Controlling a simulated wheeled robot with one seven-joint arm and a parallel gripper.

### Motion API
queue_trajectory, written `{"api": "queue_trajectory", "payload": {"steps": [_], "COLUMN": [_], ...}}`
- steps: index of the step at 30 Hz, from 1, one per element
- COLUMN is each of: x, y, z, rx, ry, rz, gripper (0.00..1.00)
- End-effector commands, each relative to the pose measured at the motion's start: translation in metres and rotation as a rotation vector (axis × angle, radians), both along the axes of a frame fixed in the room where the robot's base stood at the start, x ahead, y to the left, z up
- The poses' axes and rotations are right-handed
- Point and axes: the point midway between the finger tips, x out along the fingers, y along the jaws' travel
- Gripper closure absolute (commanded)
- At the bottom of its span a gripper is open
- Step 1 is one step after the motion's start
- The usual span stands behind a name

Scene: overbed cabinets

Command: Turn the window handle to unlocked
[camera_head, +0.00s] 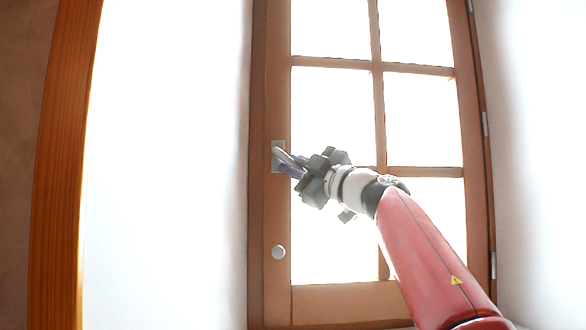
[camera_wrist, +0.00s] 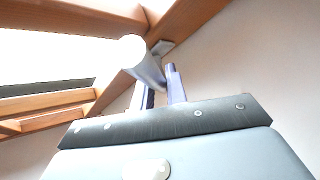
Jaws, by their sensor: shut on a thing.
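The window handle (camera_head: 284,156) is a pale grey lever on a square metal plate on the left stile of the wooden window in the head view. It slants down and right from the plate, and my gripper hides part of it. In the wrist view the handle (camera_wrist: 134,52) has a rounded pale end and runs toward its plate. My gripper (camera_head: 292,167) reaches it from the right. Its two bluish fingers, seen in the wrist view (camera_wrist: 161,84), are shut on the lever.
The window (camera_head: 278,220) has several bright panes and looks closed in its frame. A round white knob (camera_head: 278,252) sits below the handle on the same stile. White walls flank the window, and a wooden post (camera_head: 60,160) stands at far left.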

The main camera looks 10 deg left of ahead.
Motion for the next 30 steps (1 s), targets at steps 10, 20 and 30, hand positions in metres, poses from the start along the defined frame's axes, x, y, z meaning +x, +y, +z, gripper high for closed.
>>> {"api": "queue_trajectory", "payload": {"steps": [10, 20, 30], "x": [-0.0012, -0.0016, -0.0006], "y": [-0.0005, -0.0004, -0.0006], "z": [0.0032, 0.0036, 0.0023], "rx": [-0.033, -0.033, -0.034], "ry": [-0.012, -0.013, -0.011], "rz": [0.002, 0.003, 0.002], "gripper": [1.00, 0.82, 0.64]}}
